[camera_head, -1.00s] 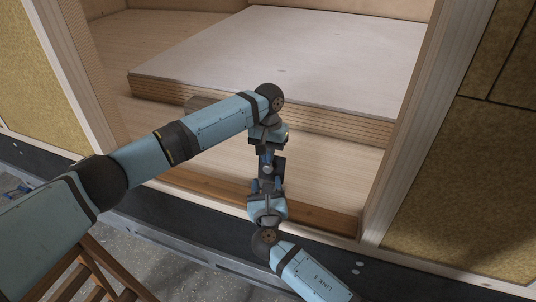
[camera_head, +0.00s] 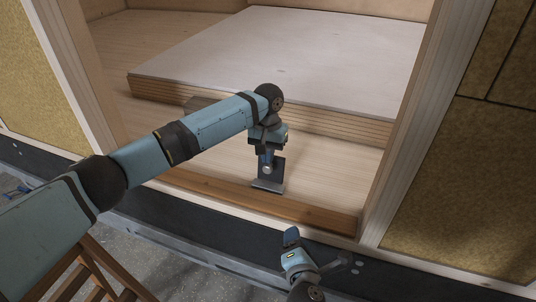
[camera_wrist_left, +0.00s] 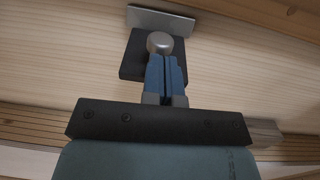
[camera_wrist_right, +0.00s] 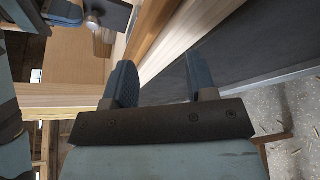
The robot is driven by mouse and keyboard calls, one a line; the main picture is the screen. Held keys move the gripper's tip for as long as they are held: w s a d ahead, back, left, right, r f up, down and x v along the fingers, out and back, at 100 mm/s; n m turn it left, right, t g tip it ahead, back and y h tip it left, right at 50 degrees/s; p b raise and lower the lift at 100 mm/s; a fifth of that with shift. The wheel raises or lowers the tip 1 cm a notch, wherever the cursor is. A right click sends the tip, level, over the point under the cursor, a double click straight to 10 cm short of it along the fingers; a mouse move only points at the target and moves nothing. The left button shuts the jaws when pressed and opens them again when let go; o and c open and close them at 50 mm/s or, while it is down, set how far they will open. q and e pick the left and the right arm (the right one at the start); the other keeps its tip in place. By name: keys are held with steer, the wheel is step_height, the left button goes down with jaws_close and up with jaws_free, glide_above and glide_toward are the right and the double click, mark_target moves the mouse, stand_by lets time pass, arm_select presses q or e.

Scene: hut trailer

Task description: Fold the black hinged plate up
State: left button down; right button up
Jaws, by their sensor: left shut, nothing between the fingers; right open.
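The black hinged plate (camera_head: 277,174) is on the wooden floor just inside the doorway. A grey metal strip (camera_head: 267,186) runs along its near edge; the plate looks raised from it, but its exact angle is unclear. The left wrist view shows the plate (camera_wrist_left: 133,67), a round silver knob (camera_wrist_left: 159,42) and the grey strip (camera_wrist_left: 163,19). My left gripper (camera_wrist_left: 166,62) is shut and empty, its tips right at the knob; I cannot tell if they touch. My right gripper (camera_head: 318,248) is open and empty, outside the sill, well apart from the plate (camera_wrist_right: 115,13).
A wooden sill (camera_head: 215,193) runs in front of the plate. A raised platform with a pale top (camera_head: 290,60) stands behind it. Door posts (camera_head: 410,130) bound the opening on both sides. A brown wooden ladder or stool (camera_head: 90,275) stands at lower left.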

steer(key=s+d+f+m+g+y, duration=0.1)
steer(key=s+d+f+m+g, duration=0.1)
steer(key=s+d+f+m, duration=0.6)
steer(key=s+d+f+m+g+y, duration=0.1)
steer(key=s+d+f+m+g, duration=0.2)
steer(key=s+m, duration=0.5)
arm_select(q)
steer(key=shift+s+r+p, duration=0.1)
steer(key=shift+r+p, duration=0.05)
steer(key=shift+p, duration=0.25)
steer(key=p, duration=0.1)
steer(key=s+t+p, duration=0.1)
steer(key=p, duration=0.1)
steer(key=shift+s+a+p, duration=0.1)
steer(key=shift+a+p, duration=0.15)
steer(key=shift+p, duration=0.05)
steer(key=shift+s+a+t+h+p, duration=0.1)
steer(key=shift+s+t+h+p, duration=0.1)
steer(key=shift+t+h+p, duration=0.15)
steer(key=shift+f, duration=0.3)
arm_select(e)
steer(key=d+r+m, duration=0.1)
steer(key=m, duration=0.1)
steer(key=r+m, duration=0.1)
steer(key=m, duration=0.1)
steer(key=d+r+m, duration=0.1)
steer(key=r, duration=0.1)
steer(key=shift+s+d+r+m+t+y, duration=0.1)
steer(key=shift+s+d+m+t+y, duration=0.2)
steer(key=shift+s+m, duration=0.1)
